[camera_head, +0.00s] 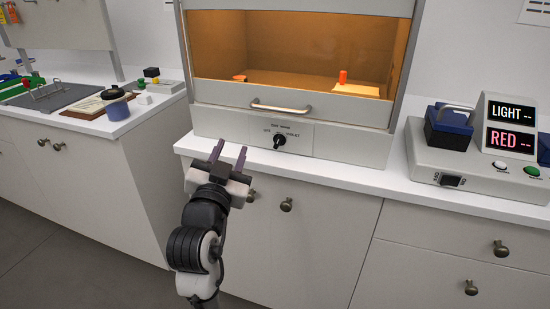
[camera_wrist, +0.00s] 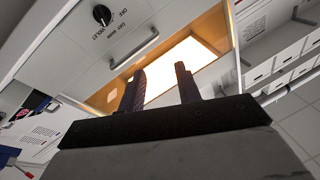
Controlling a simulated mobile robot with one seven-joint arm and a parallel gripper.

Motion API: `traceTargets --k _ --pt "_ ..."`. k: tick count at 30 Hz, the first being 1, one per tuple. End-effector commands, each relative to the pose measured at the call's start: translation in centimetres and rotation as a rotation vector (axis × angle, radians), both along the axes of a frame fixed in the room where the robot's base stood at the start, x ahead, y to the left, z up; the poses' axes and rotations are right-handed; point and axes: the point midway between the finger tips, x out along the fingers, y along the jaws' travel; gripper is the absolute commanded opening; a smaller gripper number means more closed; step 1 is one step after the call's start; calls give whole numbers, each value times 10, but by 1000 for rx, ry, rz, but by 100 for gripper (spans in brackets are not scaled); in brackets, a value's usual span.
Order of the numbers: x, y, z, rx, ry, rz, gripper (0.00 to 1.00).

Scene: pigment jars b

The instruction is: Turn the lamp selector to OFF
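The lamp selector (camera_head: 280,141) is a black rotary knob on the front panel below the cabinet's glass window. Small lettering stands above it and on both sides; the pointer's exact direction is too small to read. The knob also shows in the wrist view (camera_wrist: 102,15), at the upper left. My gripper (camera_head: 228,151) is in front of the cabinet, to the left of the knob and apart from it. Its two dark fingers are spread with nothing between them; they also show in the wrist view (camera_wrist: 162,85).
The cabinet's lit orange window (camera_head: 300,50) has a metal bar handle (camera_head: 281,108) just above the knob. A grey device (camera_head: 470,165) with LIGHT and RED displays stands on the right counter. A dark blue jar (camera_head: 116,108) stands on the left counter. Drawer knobs (camera_head: 286,205) stick out below.

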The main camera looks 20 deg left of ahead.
Motion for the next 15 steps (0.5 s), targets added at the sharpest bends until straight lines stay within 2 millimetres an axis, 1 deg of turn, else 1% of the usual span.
traceTargets --k 1,3,5,7,11,15 --pt "8 -12 -27 3 72 -53 34" --pt "15 -27 -49 10 144 -115 34" --pt "18 -36 -60 16 182 -149 34" --pt "21 -41 -65 20 203 -170 34" --pt "34 -43 -65 20 209 -176 34" --pt "60 -44 -63 21 208 -175 34"
